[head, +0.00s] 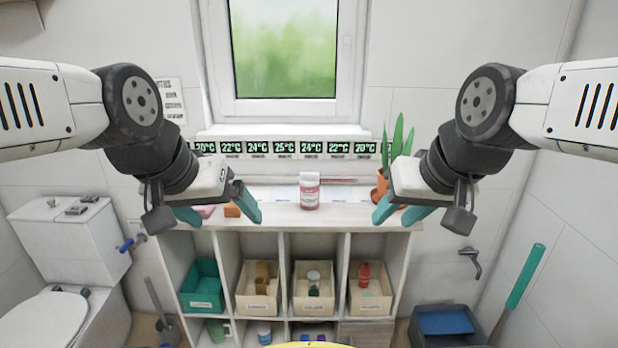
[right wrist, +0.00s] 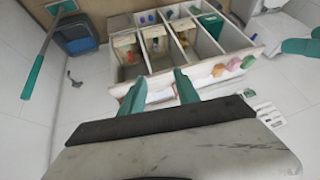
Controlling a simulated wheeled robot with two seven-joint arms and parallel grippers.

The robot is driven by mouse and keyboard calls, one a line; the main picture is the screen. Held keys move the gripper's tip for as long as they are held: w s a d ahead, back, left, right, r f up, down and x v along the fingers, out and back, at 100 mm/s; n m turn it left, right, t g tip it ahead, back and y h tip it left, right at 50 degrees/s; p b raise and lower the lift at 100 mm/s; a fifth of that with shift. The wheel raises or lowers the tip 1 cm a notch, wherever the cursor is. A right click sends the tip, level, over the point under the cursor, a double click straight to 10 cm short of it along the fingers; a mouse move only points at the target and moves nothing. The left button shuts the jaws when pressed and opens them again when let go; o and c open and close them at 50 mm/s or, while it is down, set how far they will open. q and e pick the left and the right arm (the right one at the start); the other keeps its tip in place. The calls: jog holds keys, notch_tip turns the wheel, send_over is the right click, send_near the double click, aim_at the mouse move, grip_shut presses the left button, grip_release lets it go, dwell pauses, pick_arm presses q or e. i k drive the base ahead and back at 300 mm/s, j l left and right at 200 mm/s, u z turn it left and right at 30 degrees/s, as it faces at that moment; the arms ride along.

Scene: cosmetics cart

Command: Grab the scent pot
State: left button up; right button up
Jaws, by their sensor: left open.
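A small jar with a pink body and white lid (head: 309,190), which looks like the scent pot, stands upright on the shelf top near its middle. My left gripper (head: 218,210) is open and empty, left of the jar and apart from it, over the left end of the shelf top. My right gripper (head: 400,212) is open and empty, right of the jar and apart from it, near the right end. Its spread fingers also show in the right wrist view (right wrist: 160,76). I cannot make out the jar in that view.
A potted plant (head: 382,187) stands behind my right gripper. Below the shelf top (head: 335,217) are bins, including a teal one (head: 203,304). A window (head: 284,50) is behind. The top's front middle is clear.

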aim_at(309, 196)
jog(key=i+j, duration=0.4)
jog(key=i+j+z, duration=0.1)
jog(key=i+j, duration=0.3)
jog(key=j, duration=0.15)
